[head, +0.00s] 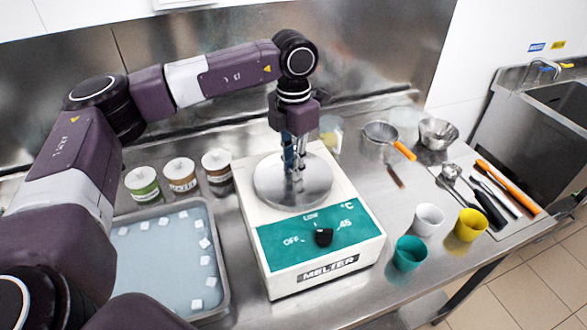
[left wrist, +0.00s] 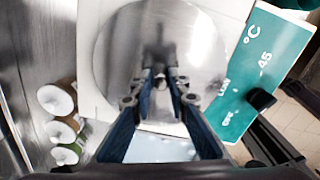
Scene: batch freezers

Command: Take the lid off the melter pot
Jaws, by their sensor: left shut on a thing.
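The melter (head: 310,245) is a white box with a teal front panel and a black knob, standing on the steel counter. Its round steel lid (head: 268,192) lies over the pot in the top of the box. The pot itself is hidden. My left gripper (head: 294,172) points straight down at the middle of the lid and is shut on the lid's handle. In the left wrist view the fingertips (left wrist: 160,82) meet around the small handle, with the round lid (left wrist: 200,45) beneath them. I cannot tell whether the lid is lifted. My right gripper is not in view.
A tray (head: 222,262) with white cubes in blue liquid and several lidded jars (head: 180,176) stand left of the melter. White, teal and yellow cups (head: 410,253), a strainer (head: 381,134), a steel bowl (head: 438,133) and utensils (head: 505,187) are to the right. A sink is at the far right.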

